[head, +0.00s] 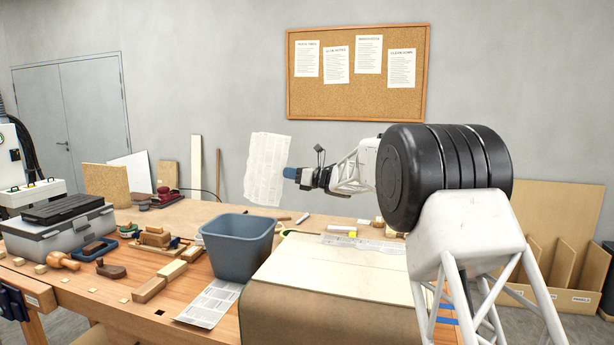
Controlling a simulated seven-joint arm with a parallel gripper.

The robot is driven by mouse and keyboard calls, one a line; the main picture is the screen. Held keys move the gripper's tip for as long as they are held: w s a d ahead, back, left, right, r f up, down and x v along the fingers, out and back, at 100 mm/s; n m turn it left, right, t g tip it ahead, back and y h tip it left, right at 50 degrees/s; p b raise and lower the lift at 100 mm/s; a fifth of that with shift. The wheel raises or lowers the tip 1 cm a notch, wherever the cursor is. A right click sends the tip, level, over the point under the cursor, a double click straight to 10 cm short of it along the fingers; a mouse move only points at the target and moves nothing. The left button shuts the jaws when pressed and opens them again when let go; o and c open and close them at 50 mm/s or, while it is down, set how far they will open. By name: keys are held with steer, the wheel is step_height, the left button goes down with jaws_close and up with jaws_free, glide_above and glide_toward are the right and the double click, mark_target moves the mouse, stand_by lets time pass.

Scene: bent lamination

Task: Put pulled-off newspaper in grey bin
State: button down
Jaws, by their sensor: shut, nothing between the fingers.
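A sheet of printed newspaper (266,170) is in the air, upright and slightly tilted, above and behind the grey bin. My gripper (288,173), with blue fingertips, is just right of the sheet's edge. It is shut with nothing between its fingers; the sheet is not gripped, and I cannot tell whether it touches the tips. The grey bin (238,258) stands open on the wooden bench; its floor is hidden. Another newspaper piece (212,303) lies flat on the bench in front of the bin.
Wooden blocks, a mallet and a grey toolbox (62,237) crowd the bench's left. Strips and a ruler lie behind the board. The air above the bin's opening is clear.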

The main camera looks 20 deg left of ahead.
mark_target(260, 175)
steer(key=s+a+n+g, duration=0.1)
steer(key=a, duration=0.3)
steer(key=a+n+g, duration=0.1)
steer(key=a, duration=0.2)
steer(key=s+a+n+g+h, duration=0.1)
steer(key=a+n, duration=0.1)
steer(key=a, duration=0.2)
steer(key=shift+s+a+f, duration=0.35)
steer(key=shift+f, duration=0.15)
step_height(260, 175, down, 12)
stand_by(1.3)
steer(key=c, duration=1.3)
jaws_free()
